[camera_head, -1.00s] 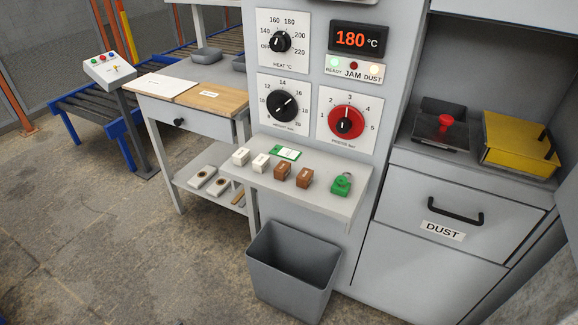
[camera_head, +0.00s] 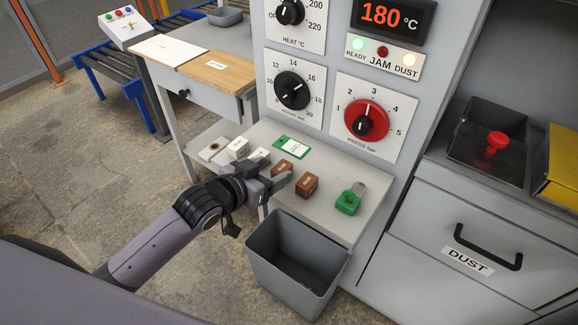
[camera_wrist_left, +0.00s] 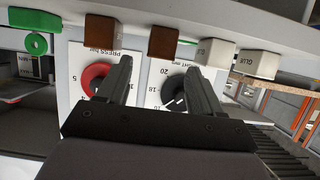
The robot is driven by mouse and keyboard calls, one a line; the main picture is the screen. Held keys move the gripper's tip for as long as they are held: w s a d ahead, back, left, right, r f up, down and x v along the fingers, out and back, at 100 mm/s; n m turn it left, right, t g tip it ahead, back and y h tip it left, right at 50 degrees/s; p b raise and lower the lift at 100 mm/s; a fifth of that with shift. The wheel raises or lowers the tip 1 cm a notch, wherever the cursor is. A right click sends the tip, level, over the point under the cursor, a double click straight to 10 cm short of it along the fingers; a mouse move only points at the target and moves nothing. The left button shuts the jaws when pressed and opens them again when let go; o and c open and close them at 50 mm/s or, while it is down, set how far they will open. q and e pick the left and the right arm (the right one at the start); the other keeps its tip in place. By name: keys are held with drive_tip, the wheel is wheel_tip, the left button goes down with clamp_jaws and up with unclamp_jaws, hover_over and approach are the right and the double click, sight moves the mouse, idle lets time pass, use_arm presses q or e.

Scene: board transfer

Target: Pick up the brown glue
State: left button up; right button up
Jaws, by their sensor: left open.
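Two brown glue blocks stand on the grey shelf (camera_head: 335,215): a left one (camera_head: 283,167) and a right one (camera_head: 307,185). My left gripper (camera_head: 275,174) is open and empty at the front of the shelf, just before the left brown block and partly covering it. In the left wrist view, which is upside down, that block (camera_wrist_left: 163,42) lies ahead of and between the open fingers (camera_wrist_left: 158,72). The other brown block (camera_wrist_left: 103,31) is off to the left there. I cannot tell whether a finger touches a block. My right gripper is not in view.
Two white glue blocks (camera_head: 238,147) (camera_head: 260,155) sit left of the brown ones. A green-and-white card (camera_head: 291,147) lies behind; a green lock-like item (camera_head: 349,199) is at right. A grey bin (camera_head: 297,265) stands below the shelf. The dial panel (camera_head: 335,90) rises behind.

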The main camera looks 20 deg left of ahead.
use_arm(q)
drive_tip(key=shift+x, duration=3)
drive_tip(key=c, duration=1.1)
